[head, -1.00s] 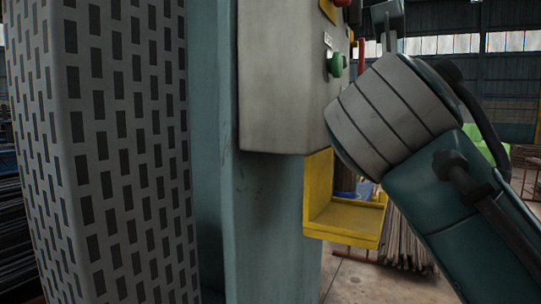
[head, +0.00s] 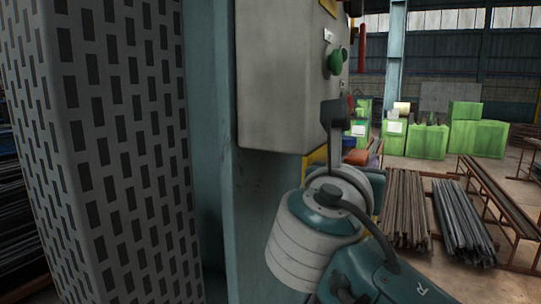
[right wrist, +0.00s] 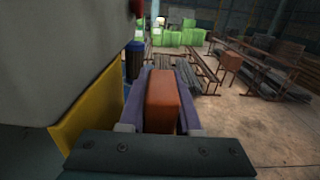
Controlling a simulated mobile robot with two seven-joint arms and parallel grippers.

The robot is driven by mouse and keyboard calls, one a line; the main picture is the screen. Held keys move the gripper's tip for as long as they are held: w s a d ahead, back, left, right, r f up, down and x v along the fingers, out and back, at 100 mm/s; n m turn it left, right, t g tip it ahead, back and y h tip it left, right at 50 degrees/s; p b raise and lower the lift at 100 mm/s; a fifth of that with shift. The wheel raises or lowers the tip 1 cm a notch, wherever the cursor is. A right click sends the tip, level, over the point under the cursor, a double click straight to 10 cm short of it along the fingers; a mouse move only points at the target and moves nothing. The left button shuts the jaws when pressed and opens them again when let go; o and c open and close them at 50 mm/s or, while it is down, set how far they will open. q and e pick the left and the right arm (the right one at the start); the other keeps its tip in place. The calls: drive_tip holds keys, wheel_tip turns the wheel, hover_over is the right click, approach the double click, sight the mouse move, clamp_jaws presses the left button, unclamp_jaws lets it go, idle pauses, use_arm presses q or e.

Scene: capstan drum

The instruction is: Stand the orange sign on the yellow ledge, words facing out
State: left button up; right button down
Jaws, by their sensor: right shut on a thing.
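The orange sign (right wrist: 163,103) sits between the two purple fingers of my right gripper (right wrist: 162,92) in the right wrist view. The gripper is shut on it. No words show on the faces I can see. An orange patch that looks like the sign (head: 358,156) shows just beyond my right wrist in the head view. The yellow ledge (right wrist: 88,112) is left of the gripper in the right wrist view, and the sign is apart from it. In the head view my right arm hides most of the ledge, leaving a yellow sliver (head: 316,160). My left gripper is out of view.
A grey control box (head: 285,75) with a green button (head: 337,60) hangs above the ledge on a teal post (head: 255,215). A perforated grey guard (head: 110,150) fills the left. Metal bars (head: 405,210) and green crates (head: 478,135) stand farther back.

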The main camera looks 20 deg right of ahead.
drive_tip(key=c, duration=0.6)
unclamp_jaws()
drive_tip(key=shift+f, duration=0.1)
drive_tip(key=b+v, duration=0.5)
drive_tip(key=v, duration=0.7)
drive_tip(key=shift+b, duration=0.4)
drive_tip(key=shift+s, duration=0.1)
